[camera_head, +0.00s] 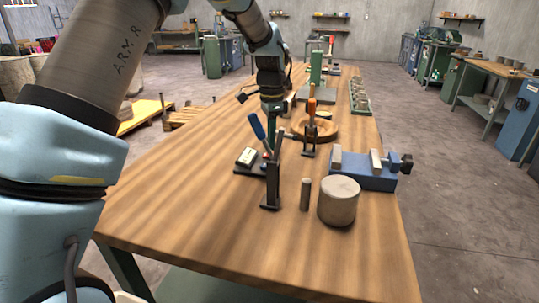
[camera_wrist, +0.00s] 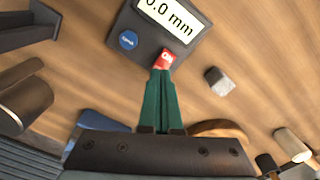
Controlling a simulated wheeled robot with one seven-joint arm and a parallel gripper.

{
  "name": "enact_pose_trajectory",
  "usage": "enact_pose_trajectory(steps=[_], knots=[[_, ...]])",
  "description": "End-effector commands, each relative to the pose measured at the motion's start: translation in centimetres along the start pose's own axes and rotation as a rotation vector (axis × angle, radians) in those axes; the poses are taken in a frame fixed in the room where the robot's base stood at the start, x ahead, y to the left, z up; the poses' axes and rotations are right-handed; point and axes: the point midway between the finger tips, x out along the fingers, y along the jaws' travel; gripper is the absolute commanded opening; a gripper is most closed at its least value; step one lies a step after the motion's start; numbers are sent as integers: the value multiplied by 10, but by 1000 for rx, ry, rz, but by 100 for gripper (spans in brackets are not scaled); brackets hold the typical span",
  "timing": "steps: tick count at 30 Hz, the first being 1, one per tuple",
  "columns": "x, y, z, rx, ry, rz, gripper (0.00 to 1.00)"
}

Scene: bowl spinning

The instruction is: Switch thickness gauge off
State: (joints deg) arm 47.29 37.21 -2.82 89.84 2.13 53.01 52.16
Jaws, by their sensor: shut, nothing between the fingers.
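The thickness gauge's dark console (camera_wrist: 145,42) is at the top of the wrist view. Its lit display (camera_wrist: 170,17) reads "0.0 mm". A round blue button (camera_wrist: 128,40) and a red button (camera_wrist: 165,59) with white lettering, too small to read surely, sit below the display. My gripper (camera_wrist: 161,73) has its green fingers shut and empty, with the tips right at the red button; I cannot tell if they touch or press it. In the head view the gauge console (camera_head: 243,170) is on the workbench, and my gripper comes down near it, its tips partly hidden.
On the workbench (camera_head: 180,228) are a black stand (camera_head: 270,202), a blue-handled tool (camera_head: 257,126), a wooden bowl (camera_head: 328,131), a blue vise (camera_head: 375,182), a thin rod (camera_head: 306,195) and a wooden cylinder (camera_head: 338,205). A grey cube (camera_wrist: 220,82) lies beside the console. The bench's near left is clear.

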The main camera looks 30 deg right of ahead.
Motion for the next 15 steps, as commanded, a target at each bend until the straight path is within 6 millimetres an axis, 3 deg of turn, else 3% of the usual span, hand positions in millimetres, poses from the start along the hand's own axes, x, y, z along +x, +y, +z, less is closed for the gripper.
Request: enact_pose_trajectory(steps=[15], knots=[[8, 0, 0, 0, 0, 0, 0]])
